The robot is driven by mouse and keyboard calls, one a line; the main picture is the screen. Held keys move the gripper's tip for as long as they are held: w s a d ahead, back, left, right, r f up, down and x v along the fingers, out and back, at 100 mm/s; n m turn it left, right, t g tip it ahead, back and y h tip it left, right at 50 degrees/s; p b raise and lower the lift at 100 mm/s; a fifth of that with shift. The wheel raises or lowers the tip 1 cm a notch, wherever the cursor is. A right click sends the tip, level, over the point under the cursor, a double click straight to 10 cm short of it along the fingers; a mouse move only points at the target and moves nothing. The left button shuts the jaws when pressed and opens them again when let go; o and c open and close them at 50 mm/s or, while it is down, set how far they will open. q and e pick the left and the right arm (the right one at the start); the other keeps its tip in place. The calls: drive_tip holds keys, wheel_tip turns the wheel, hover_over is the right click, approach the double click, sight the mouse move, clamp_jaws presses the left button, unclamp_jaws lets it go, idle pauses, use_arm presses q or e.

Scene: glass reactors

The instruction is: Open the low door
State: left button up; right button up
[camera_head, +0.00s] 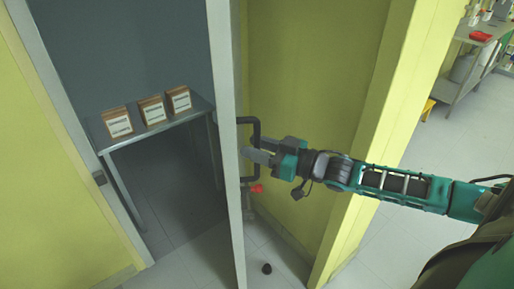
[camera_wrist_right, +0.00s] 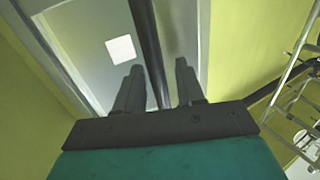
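The door (camera_head: 228,120) stands open, seen almost edge-on in the head view, with the doorway clear on its left. Its black bar handle (camera_head: 257,128) sticks out from its right face. My right gripper (camera_head: 252,156) is at the handle. In the right wrist view the dark handle bar (camera_wrist_right: 148,40) runs between the two fingers of my right gripper (camera_wrist_right: 158,78), with a visible gap to the right finger. The fingers are apart, and I see no firm grip on the bar. My left gripper is not in view.
Behind the doorway a narrow table (camera_head: 196,112) holds three brown boxes with white labels (camera_head: 152,110). A red part (camera_head: 257,188) sits below the handle. A small dark object (camera_head: 267,268) lies on the floor. A yellow wall edge (camera_head: 372,130) stands right of the door.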

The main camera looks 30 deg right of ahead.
clamp_jaws()
idle(0.4)
